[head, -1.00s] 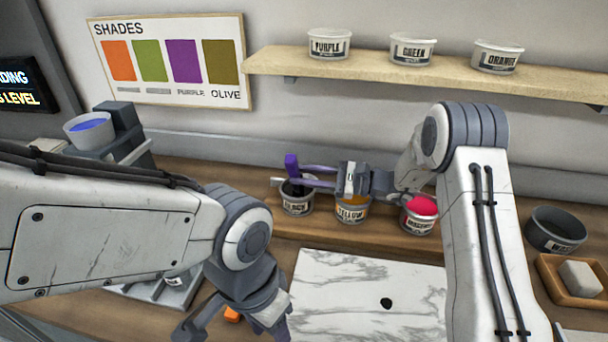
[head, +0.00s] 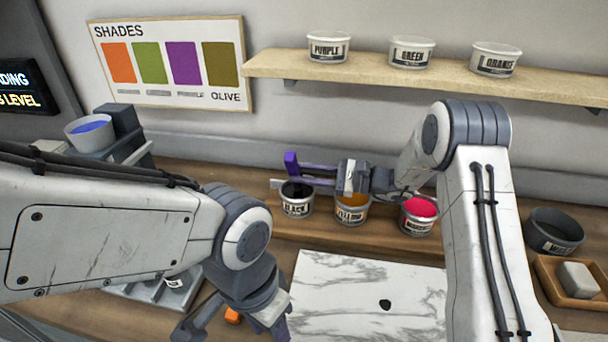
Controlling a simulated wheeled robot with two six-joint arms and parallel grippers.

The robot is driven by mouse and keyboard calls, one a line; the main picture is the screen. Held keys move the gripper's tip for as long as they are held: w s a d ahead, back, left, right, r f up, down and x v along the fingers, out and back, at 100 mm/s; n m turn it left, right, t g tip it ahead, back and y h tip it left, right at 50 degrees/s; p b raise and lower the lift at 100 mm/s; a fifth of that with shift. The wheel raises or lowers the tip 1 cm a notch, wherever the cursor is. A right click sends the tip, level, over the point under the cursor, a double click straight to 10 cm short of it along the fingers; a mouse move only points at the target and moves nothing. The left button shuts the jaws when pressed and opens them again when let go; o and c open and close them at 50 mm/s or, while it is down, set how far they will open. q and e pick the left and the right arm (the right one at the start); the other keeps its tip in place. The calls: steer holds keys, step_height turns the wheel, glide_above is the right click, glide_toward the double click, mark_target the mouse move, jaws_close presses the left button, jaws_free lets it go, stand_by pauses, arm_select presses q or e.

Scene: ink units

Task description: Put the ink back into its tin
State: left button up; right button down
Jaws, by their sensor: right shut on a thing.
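My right gripper (head: 290,175) reaches left over the row of tins and is shut on a purple-handled tool (head: 291,161). The tool is at the mouth of the black ink tin (head: 297,206); its lower end is mostly hidden by the fingers and I cannot tell whether it touches the ink. The yellow tin (head: 351,213) and a pink-red ink tin (head: 418,225) stand to its right. A small black ink blob (head: 386,304) lies on the white marble slab (head: 340,285). My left gripper (head: 238,325) is open low at the front, fingers apart, near a small orange thing (head: 232,315).
A bowl on a grey unit (head: 88,133) is at left. A dark pot (head: 553,232) and a wooden tray with a pale block (head: 577,280) are at right. The slab is mostly clear.

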step_height(320, 180, up, 8)
steer(key=p, duration=0.4)
steer(key=shift+f, duration=0.25)
